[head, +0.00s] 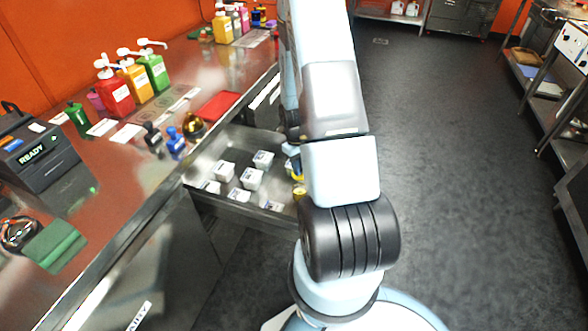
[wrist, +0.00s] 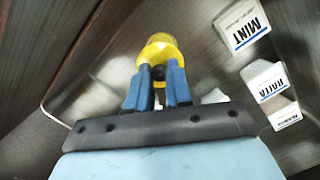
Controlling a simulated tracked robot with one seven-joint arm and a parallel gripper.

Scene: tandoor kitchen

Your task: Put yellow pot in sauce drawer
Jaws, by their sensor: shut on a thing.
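The yellow pot (wrist: 160,46) is between the blue fingers of my gripper (wrist: 158,82) in the wrist view, and the gripper is shut on it. In the head view, the yellow pot (head: 299,191) is partly hidden by my arm. The open metal sauce drawer (head: 222,150) holds several white pots. My gripper (head: 296,172) is at the drawer's right side, with the pot over or inside it. I cannot tell whether the pot touches the drawer floor.
White pots labelled MINT (wrist: 242,25) and RAITA (wrist: 266,82) stand to the pot's right in the wrist view. Pump bottles, including a red one (head: 115,92), and a red tray (head: 215,106) are on the counter. The dark floor (head: 450,170) to the right is clear.

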